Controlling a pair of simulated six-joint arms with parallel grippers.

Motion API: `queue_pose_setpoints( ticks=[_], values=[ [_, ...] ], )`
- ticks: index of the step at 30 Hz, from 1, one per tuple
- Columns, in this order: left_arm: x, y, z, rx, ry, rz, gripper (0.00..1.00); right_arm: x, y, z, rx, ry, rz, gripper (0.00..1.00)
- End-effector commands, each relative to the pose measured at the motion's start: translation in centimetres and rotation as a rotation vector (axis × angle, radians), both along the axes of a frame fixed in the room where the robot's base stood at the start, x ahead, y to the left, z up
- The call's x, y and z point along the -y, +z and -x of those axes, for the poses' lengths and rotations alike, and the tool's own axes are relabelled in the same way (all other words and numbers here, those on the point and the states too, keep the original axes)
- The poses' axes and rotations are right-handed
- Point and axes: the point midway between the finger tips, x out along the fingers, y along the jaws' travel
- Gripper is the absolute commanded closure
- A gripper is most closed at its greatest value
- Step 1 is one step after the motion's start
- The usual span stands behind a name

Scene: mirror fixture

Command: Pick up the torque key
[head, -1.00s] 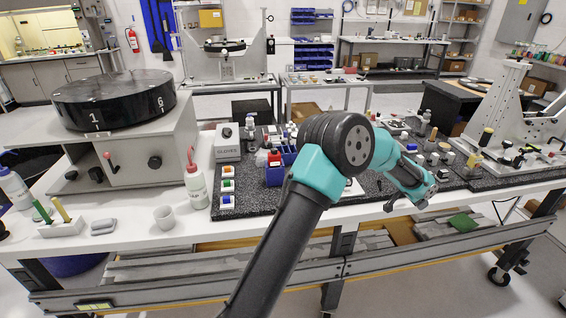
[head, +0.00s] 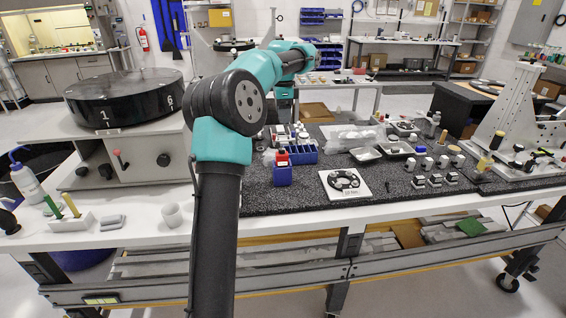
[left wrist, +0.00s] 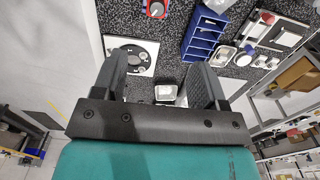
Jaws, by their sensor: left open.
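I cannot pick out the torque key for certain. A small light stand (head: 82,222) at the front left of the bench holds upright tools with green and yellow handles, and I cannot tell whether one is the key. My left arm rises in front of the bench and bends away to the back. Its gripper end (head: 286,106) is above the back of the dark mat and shows poorly in the head view. In the left wrist view my left gripper (left wrist: 162,70) is open, with a small grey tray (left wrist: 165,93) seen between its fingers. My right gripper is not in view.
A black drum (head: 124,98) on a grey housing stands at the left. The dark mat (head: 290,205) carries a blue bin (head: 306,154), a white card with a black ring (head: 344,184), and several small bottles. A tall grey fixture (head: 512,110) stands at the right.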

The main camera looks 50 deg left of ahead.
Motion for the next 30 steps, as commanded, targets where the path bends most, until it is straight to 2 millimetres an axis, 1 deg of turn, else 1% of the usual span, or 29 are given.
queue_pose_setpoints(
  ticks=[1, 3, 11, 14, 17, 20, 30],
  values=[
    [-0.3, 0.3, 0.5, -0.008, 0.0, 0.003, 0.34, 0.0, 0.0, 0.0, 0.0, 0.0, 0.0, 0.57],
    [-0.5, 0.5, 0.8, -0.014, -0.003, 0.006, 0.34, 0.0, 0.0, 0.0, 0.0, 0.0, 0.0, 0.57],
    [-0.4, 0.4, 0.8, -0.013, -0.002, 0.005, 0.34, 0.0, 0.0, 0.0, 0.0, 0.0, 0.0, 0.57],
    [-0.4, 0.0, 0.8, -0.013, -0.002, 0.005, 0.34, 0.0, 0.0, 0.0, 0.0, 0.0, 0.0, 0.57],
    [-0.4, -1.0, 0.8, -0.015, -0.002, 0.005, 0.34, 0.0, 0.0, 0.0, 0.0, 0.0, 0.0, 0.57],
    [-0.3, -2.5, 0.8, -0.016, -0.002, 0.006, 0.34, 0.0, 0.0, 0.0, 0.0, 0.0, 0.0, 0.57],
    [-0.3, -8.4, 0.7, -0.015, -0.003, 0.005, 0.34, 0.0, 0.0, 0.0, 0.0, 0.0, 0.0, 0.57]
  ],
)
